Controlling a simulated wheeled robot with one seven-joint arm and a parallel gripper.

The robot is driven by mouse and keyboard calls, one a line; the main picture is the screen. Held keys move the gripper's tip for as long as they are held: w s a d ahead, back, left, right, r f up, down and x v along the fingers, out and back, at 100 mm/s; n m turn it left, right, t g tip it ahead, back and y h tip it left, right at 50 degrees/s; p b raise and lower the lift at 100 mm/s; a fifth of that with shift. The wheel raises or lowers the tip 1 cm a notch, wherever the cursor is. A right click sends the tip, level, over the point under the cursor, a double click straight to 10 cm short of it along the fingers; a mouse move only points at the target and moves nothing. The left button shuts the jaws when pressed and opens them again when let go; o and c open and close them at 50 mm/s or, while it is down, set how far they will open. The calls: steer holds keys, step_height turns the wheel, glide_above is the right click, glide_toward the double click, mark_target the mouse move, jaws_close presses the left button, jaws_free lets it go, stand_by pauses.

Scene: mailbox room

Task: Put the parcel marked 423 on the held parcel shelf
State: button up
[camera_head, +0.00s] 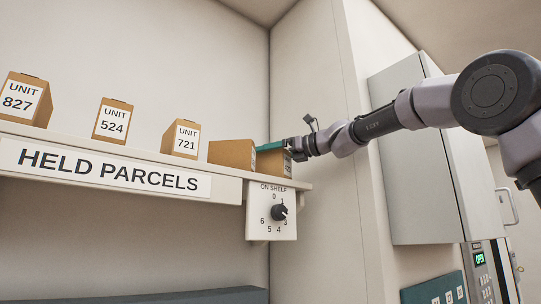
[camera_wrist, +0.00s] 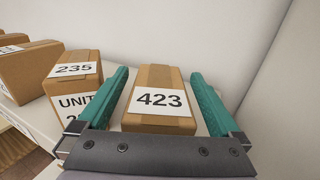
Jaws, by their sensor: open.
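The parcel marked 423 (camera_wrist: 158,98) is a brown box lying on the held parcel shelf, its number label facing up in the wrist view. In the head view, a brown box (camera_head: 270,163) at the shelf's right end, partly behind my gripper, appears to be this parcel. My gripper (camera_wrist: 162,82) is open, with one teal finger on each side of the parcel and small gaps visible. In the head view my gripper (camera_head: 274,147) is at the shelf's right end. The held parcel shelf (camera_head: 225,177) carries a HELD PARCELS sign (camera_head: 105,168).
Parcel 235 (camera_wrist: 73,69) stands just left of my left finger. Parcels 721 (camera_head: 181,138), 524 (camera_head: 113,120) and 827 (camera_head: 26,100) stand further left. An ON SHELF dial (camera_head: 279,212) hangs below the right end. A wall (camera_wrist: 280,90) rises close on the right.

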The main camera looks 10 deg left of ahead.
steer(key=v, duration=1.2)
steer(key=s+d+f+n+h, duration=0.5)
steer(key=d+f, duration=0.4)
steer(key=f, duration=0.4)
steer(key=s+d+f+n+t+h, duration=0.1)
steer(key=s+d+f+n+h, duration=0.4)
steer(key=d+f, duration=0.4)
steer(key=s+d+f+n+h, duration=0.5)
steer(key=d+f, duration=0.5)
steer(key=f, duration=0.6)
steer(key=s+n, duration=0.2)
steer(key=shift+s+f+n, duration=0.25)
steer(key=shift+f+n, duration=0.15)
steer(key=shift+d, duration=0.15)
